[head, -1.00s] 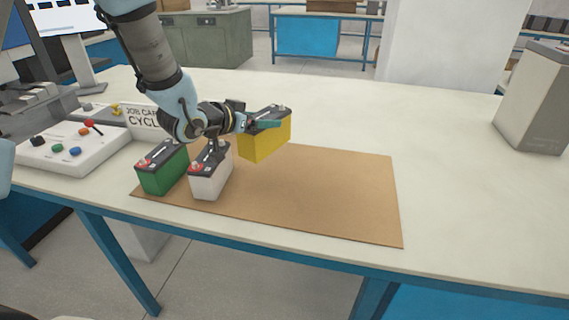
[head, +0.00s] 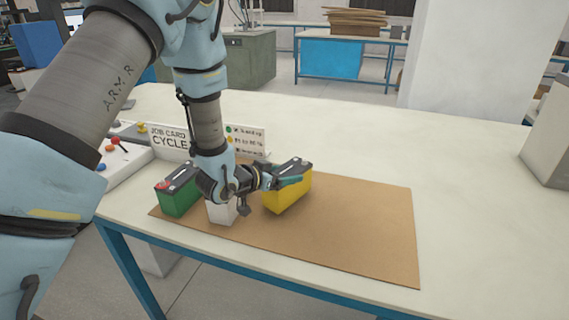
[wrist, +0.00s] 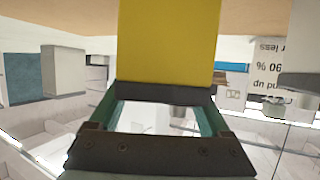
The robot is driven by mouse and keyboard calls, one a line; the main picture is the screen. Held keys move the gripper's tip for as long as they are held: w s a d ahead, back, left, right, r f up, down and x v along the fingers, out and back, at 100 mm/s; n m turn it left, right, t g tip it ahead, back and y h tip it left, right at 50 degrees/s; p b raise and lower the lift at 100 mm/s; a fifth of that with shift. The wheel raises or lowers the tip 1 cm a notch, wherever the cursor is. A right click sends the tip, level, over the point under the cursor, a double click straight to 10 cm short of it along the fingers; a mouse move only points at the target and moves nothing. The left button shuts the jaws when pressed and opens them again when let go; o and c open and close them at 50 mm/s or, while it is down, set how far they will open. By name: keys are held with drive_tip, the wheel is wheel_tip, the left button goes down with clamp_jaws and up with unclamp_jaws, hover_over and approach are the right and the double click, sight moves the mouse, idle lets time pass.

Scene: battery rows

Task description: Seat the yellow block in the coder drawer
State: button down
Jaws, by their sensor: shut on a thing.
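The yellow block (head: 286,195) is a battery-shaped box with a dark top, at the right of the row on the brown mat. My gripper (head: 288,178) is shut on its upper part. The block looks upright, low over the mat or on it; I cannot tell if it touches. In the wrist view the yellow block (wrist: 168,40) fills the top middle, beyond the frame of my gripper (wrist: 162,95). A white block (head: 222,212) stands just left, partly hidden by my wrist, and a green block (head: 177,192) stands left of it. I can make out no drawer.
The brown mat (head: 360,230) is bare right of the yellow block. A job card sign (head: 170,142) stands behind the row, partly hidden by my arm. A white control box (head: 125,158) with coloured knobs is at the left. A grey box (head: 552,135) stands at the right edge.

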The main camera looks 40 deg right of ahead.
drive_tip(key=shift+f, duration=0.55)
drive_tip(key=shift+f, duration=0.2)
drive_tip(key=shift+c, duration=1)
unclamp_jaws()
drive_tip(key=shift+o, duration=1)
drive_tip(key=shift+r, duration=0.1)
